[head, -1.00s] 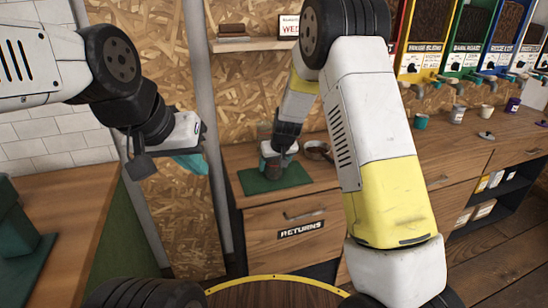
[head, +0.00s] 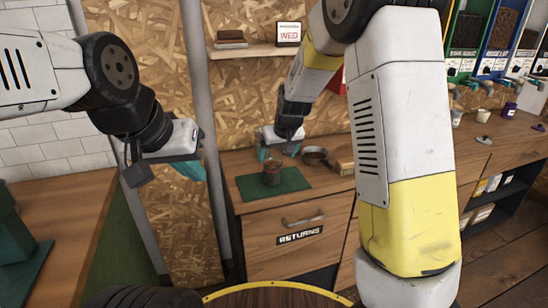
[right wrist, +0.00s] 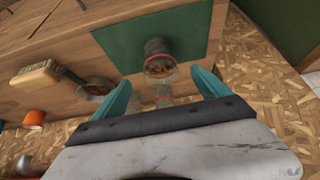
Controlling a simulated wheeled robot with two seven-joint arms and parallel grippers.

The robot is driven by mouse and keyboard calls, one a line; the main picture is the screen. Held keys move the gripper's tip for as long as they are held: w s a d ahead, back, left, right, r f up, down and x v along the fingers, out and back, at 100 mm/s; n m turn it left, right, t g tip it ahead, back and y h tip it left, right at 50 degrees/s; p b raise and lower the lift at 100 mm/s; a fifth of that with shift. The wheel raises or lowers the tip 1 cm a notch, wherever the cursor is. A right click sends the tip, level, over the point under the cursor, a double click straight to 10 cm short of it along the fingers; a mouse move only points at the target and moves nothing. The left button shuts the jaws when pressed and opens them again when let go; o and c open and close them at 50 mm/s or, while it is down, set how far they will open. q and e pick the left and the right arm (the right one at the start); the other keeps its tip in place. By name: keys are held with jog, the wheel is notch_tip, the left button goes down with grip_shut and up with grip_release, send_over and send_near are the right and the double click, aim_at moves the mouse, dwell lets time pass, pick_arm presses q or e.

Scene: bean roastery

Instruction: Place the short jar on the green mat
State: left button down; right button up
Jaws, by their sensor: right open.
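The short jar (head: 272,173), clear with brown contents, stands upright on the green mat (head: 292,182) on the wooden counter. The right wrist view also shows the jar (right wrist: 160,68) on the green mat (right wrist: 190,32). My right gripper (head: 278,150) is open, with its teal fingers apart, just behind and above the jar. In the right wrist view the jar lies ahead of the gap between the fingers, with nothing held. My left gripper (head: 190,168) hangs in the air to the left; its finger opening is not clear.
A round dark pan-like ring (head: 315,156) and a wooden brush (right wrist: 38,78) lie beside the mat. A RETURNS drawer (head: 285,240) is below. A wall shelf (head: 250,50) hangs above. Cups (head: 482,115) stand farther right.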

jog(key=s+d+r+m+y, duration=0.1)
jog(key=s+d+r, duration=0.3)
jog(key=s+r, duration=0.25)
jog(key=s+d+r+m, duration=0.1)
jog(key=s+d+r, duration=0.35)
jog(key=s, duration=0.25)
jog(key=s+d+r, duration=0.1)
jog(key=s+d, duration=0.1)
jog(key=s, duration=0.6)
jog(key=s+d+r+m, duration=0.1)
jog(key=s+d+r, duration=0.1)
jog(key=s, duration=0.7)
jog(key=shift+s+h, duration=0.25)
jog(key=shift+h, duration=0.05)
jog(key=shift+d+r, duration=0.1)
jog(key=shift+r, duration=0.05)
